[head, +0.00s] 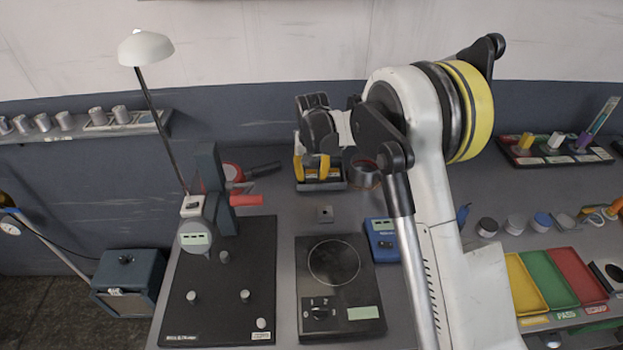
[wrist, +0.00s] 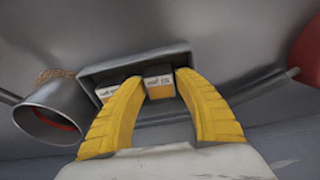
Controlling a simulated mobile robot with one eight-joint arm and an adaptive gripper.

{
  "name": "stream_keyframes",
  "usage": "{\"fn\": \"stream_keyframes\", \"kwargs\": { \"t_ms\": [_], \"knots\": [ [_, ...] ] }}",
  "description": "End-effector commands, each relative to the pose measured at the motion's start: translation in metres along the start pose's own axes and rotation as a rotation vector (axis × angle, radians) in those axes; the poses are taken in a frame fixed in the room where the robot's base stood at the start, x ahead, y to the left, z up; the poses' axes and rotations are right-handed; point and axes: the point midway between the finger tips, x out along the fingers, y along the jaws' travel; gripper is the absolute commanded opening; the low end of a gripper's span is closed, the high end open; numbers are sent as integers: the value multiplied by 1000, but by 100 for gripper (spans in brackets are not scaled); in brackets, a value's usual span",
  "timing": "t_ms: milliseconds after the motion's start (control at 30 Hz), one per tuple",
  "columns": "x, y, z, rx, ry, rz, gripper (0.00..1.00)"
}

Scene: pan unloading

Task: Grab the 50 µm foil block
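A small grey tray (head: 322,187) stands on the bench at the back and holds small blocks with white and orange labelled faces. My gripper (head: 311,168) is directly over it, pointing down, its yellow fingers apart. In the wrist view, one labelled block (wrist: 159,86) shows between the fingertips of my gripper (wrist: 159,80), and a second block (wrist: 106,91) sits left of the left finger, partly hidden by it. The labels are too blurred to read for sure, so I cannot tell which is the 50 µm block. Firm contact with a block does not show.
A red-handled tool (head: 236,175) lies to the left.

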Motion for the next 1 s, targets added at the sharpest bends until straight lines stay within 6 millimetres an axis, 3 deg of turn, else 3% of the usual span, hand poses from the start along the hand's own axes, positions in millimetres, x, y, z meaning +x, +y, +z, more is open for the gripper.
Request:
{"fn": "stream_keyframes", "kwargs": {
  "t_ms": [33, 133, 167, 667, 933, 1000],
  "knots": [
    [0, 0, 0, 0, 0, 0, 37],
    [0, 0, 0, 0, 0, 0, 6],
    [0, 0, 0, 0, 0, 0, 0],
    [-6, 0, -1, 0, 0, 0, 0],
    [-46, 0, -7, 0, 0, 0, 0],
    [-55, 11, 4, 2, 0, 0, 0]
  ]
}}
